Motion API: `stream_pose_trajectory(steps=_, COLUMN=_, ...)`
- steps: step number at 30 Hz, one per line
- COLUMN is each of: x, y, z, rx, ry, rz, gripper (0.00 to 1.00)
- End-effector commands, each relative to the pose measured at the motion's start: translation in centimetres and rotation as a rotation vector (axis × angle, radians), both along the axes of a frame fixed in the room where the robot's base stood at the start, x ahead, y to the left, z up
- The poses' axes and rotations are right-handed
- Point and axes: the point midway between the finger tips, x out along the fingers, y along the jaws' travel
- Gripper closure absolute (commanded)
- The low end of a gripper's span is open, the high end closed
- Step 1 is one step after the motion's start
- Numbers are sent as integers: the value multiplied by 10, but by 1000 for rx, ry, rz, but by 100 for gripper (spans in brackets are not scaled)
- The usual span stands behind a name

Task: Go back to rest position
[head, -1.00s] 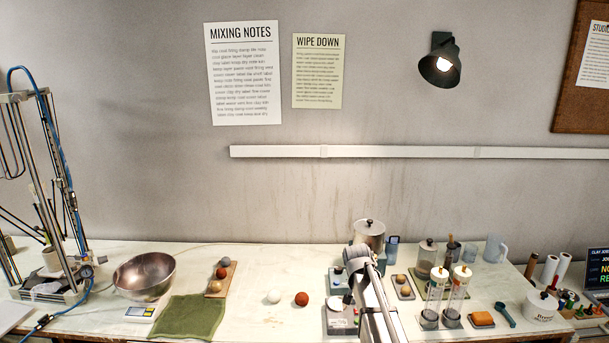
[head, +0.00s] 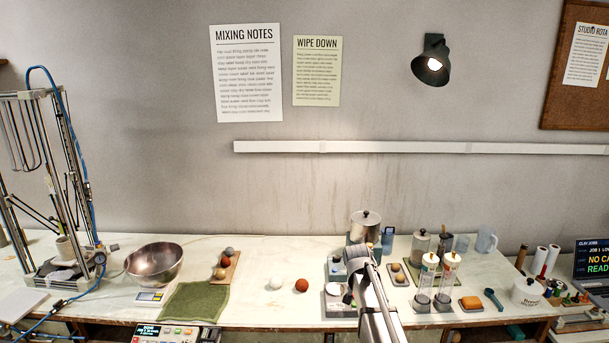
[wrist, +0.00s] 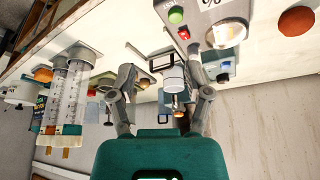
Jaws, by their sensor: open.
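My gripper (wrist: 158,105) is open in the wrist view, its two fingers apart with nothing held between them. Behind the gap, a metal canister (wrist: 173,78) and small bench items show, apart from the fingers. In the head view my arm rises from the bottom edge over the right half of the bench, and the gripper itself cannot be made out. The canister also shows there as a lidded metal pot (head: 364,226) just beyond the arm.
The bench (head: 270,312) is clear around a white ball (head: 276,283) and a reddish ball (head: 301,286). A metal bowl (head: 154,264) and green cloth (head: 196,303) lie left. Clear cylinders (head: 446,280) stand right of my arm. A metal-framed machine (head: 45,190) stands far left.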

Motion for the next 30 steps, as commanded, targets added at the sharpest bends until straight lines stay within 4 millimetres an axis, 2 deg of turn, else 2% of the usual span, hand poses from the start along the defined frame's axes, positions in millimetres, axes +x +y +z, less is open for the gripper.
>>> stream_pose_trajectory(steps=5, x=0, y=0, z=0, rx=0, ry=0, rz=0, gripper=36)
stream_pose_trajectory(steps=13, x=-33, y=0, z=-16, rx=2, ry=46, rz=41, gripper=36)
stream_pose_trajectory(steps=17, x=-56, y=0, z=-26, rx=3, ry=76, rz=72, gripper=36)
stream_pose_trajectory(steps=22, x=-93, y=1, z=-42, rx=9, ry=128, rz=123, gripper=36)
stream_pose_trajectory(steps=25, x=-123, y=2, z=-55, rx=15, ry=167, rz=164, gripper=36)
stream_pose_trajectory(steps=28, x=-162, y=3, z=-71, rx=25, ry=216, rz=218, gripper=36)
stream_pose_trajectory(steps=30, x=-195, y=5, z=-85, rx=38, ry=257, rz=268, gripper=36)
